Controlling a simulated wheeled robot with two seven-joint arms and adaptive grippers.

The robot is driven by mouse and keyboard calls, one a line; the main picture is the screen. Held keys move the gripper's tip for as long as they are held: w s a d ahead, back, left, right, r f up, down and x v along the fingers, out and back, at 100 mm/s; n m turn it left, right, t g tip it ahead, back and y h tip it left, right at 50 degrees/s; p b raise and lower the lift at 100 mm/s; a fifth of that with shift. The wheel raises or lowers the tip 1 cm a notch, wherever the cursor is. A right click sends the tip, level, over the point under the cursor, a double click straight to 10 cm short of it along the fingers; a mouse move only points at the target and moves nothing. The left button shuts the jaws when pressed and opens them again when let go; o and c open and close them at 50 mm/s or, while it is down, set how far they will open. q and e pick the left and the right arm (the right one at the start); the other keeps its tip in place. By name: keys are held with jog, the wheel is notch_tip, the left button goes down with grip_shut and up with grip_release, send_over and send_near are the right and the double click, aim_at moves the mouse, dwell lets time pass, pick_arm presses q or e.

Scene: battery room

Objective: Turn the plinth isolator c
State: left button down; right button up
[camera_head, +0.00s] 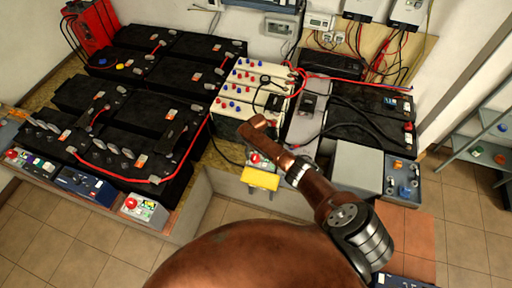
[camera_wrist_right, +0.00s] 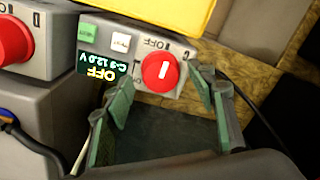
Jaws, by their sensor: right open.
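The plinth isolator c is a grey box with a red round knob (camera_wrist_right: 160,70) in the right wrist view. Its display (camera_wrist_right: 98,68) reads OFF and what looks like C-3 12.0 V. The knob's white mark stands nearly upright in the picture, near an OFF label. In the head view the isolator (camera_head: 262,160) sits just below the end of my right arm, partly covered. My right gripper (camera_wrist_right: 165,108) is open and empty, its fingers either side below the knob, apart from it. In the head view its end (camera_head: 257,128) shows, fingertips unclear. My left gripper is out of view.
Another red knob (camera_wrist_right: 12,40) is at the wrist view's left. Black batteries (camera_head: 120,140) with red cables fill the left; a cream battery block (camera_head: 245,95) stands behind. Tiled floor (camera_head: 45,235) lies in front.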

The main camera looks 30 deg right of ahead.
aim_at(256, 156)
notch_tip(256, 156, up, 10)
jog(key=shift+d, duration=0.15)
dwell(0.6)
